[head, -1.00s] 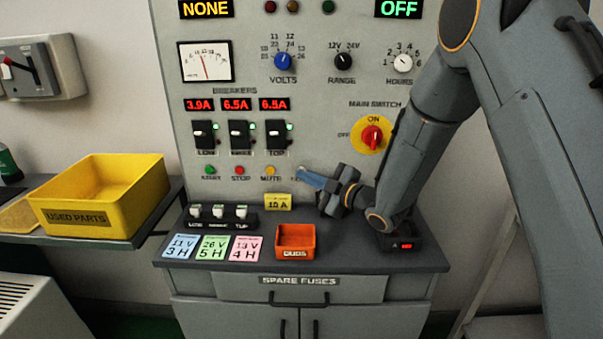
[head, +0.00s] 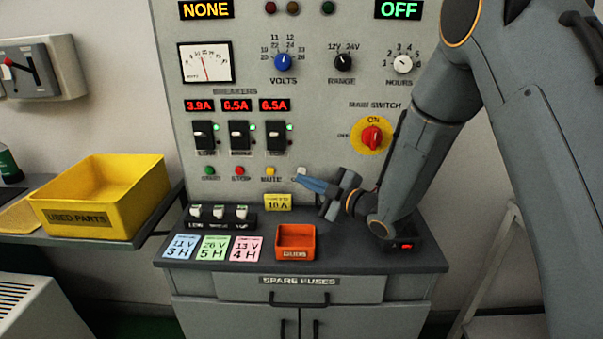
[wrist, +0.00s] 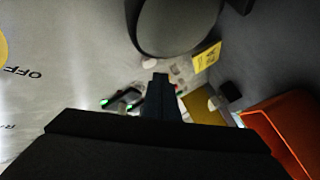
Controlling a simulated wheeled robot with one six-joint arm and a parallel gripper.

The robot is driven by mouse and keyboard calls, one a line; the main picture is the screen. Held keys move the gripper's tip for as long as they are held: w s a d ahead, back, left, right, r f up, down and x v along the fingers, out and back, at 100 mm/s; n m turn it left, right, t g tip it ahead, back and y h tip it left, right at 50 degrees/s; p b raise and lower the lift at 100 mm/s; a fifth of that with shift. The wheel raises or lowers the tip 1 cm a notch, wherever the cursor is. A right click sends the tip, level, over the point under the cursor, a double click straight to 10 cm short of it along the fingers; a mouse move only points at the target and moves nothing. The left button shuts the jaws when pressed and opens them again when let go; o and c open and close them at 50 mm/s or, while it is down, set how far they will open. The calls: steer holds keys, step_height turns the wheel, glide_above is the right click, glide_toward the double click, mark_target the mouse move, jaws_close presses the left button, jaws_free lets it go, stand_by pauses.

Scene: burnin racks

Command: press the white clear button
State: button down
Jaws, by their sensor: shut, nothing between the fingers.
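The white clear button (head: 301,171) is at the right end of the row of small buttons low on the grey panel. Its label is hidden behind my gripper. My gripper (head: 298,181) is shut and empty, with its blue fingertips just below the button in the head view. I cannot tell whether there is a gap in depth between them. In the wrist view the shut fingers (wrist: 160,80) point at the panel, and a pale round spot, likely the button (wrist: 148,64), shows just beyond their tips.
Green, red (head: 239,171) and yellow (head: 270,171) buttons sit to the left. Below are a yellow 10 A card (head: 278,202), an orange duds bin (head: 280,253) and a black fuse holder (head: 222,224). The red main switch (head: 372,136) is above right, close to my arm.

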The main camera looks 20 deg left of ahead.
steer(key=s, duration=0.2)
steer(key=s+d, duration=0.1)
steer(key=s, duration=0.1)
steer(key=shift+s+p, duration=0.3)
steer(key=shift+p, duration=0.1)
stand_by(0.5)
